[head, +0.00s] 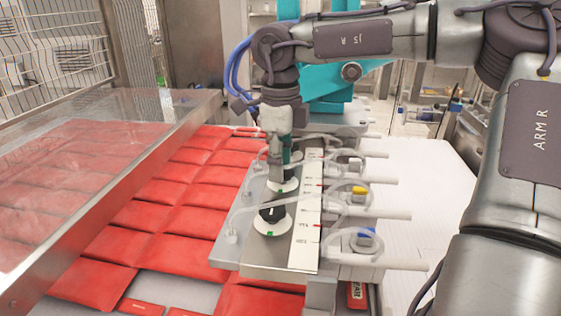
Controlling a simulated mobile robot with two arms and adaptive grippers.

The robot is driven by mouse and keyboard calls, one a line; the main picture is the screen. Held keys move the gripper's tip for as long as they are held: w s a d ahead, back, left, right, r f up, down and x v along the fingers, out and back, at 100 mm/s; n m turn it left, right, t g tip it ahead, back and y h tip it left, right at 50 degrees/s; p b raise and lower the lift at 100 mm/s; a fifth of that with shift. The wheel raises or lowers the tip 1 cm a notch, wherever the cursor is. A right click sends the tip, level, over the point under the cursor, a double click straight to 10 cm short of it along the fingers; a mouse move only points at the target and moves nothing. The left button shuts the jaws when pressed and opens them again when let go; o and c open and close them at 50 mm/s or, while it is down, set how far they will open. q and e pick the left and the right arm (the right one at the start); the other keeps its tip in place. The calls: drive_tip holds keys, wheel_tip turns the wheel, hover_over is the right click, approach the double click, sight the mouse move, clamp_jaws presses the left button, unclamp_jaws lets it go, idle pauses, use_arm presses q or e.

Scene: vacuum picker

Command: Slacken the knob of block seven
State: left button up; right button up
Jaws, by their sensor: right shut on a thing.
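My right gripper (275,158) points straight down over the row of vacuum blocks (258,252). Its fingers are shut on a knob that they mostly hide; the white disc (284,187) around that knob's base shows below them. A nearer black knob (271,213) stands free on its own white and green disc. A white label strip (306,230) with small marks runs along the blocks, too small to read, so I cannot tell which block is seven. My left gripper is not in view.
Clear hoses (250,201) loop over the blocks beside the gripper. White pipes (380,262) stick out to the right, with a yellow part (359,190) and a blue part (365,234). Red packs (165,250) lie left, partly under a clear cover (80,190).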

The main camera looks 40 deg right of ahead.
drive_tip(key=shift+r, duration=0.1)
idle(0.4)
drive_tip(key=o, duration=1.1)
drive_tip(key=shift+o, duration=0.2)
wheel_tip(320, 180, up, 12)
